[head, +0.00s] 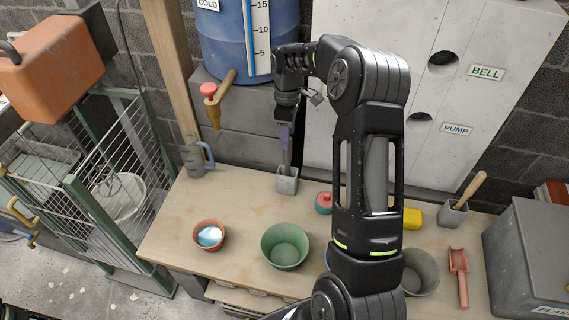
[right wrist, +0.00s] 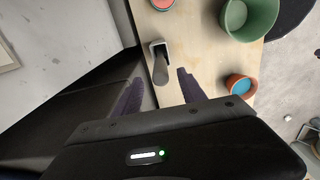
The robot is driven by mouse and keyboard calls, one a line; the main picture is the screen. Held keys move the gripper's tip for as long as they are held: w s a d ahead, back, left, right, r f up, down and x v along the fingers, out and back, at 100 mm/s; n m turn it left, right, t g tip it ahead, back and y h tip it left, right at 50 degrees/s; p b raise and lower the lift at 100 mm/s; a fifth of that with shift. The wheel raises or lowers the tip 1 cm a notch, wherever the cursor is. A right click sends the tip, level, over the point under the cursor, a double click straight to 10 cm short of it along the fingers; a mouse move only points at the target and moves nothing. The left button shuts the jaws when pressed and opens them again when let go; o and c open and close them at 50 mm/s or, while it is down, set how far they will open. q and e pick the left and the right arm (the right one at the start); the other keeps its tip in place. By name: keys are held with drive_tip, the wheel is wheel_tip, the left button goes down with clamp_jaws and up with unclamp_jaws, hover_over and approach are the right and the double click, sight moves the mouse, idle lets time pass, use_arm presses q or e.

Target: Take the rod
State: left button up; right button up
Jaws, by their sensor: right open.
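A dark grey rod (head: 287,158) stands upright in a small grey square holder (head: 287,184) on the wooden bench. In the right wrist view the rod (right wrist: 160,70) rises from its holder (right wrist: 154,44) towards the camera. My right gripper (head: 285,142) is above the holder, pointing down, at the rod's upper part. In the right wrist view its purple fingers (right wrist: 160,93) are spread apart, with the rod's top in line with the gap between them. No contact with the rod is visible. My left gripper is out of view.
A second grey holder (head: 453,215) with a wooden handle stands at the right. A green pot (head: 285,246), an orange pot (head: 209,236), a red-topped jar (head: 324,202) and a grey jug (head: 194,158) stand nearby. A blue barrel (head: 222,45) with a wooden tap is behind.

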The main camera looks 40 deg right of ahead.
sight(288, 152)
drive_tip(key=shift+f, duration=1.3)
drive_tip(key=shift+f+p, duration=0.1)
drive_tip(key=shift+p, duration=0.25)
wheel_tip(288, 152, down, 5)
drive_tip(key=shift+f+p, duration=0.1)
drive_tip(key=shift+p, duration=0.8)
drive_tip(key=shift+s, duration=0.1)
drive_tip(key=shift+c, duration=0.6)
clamp_jaws()
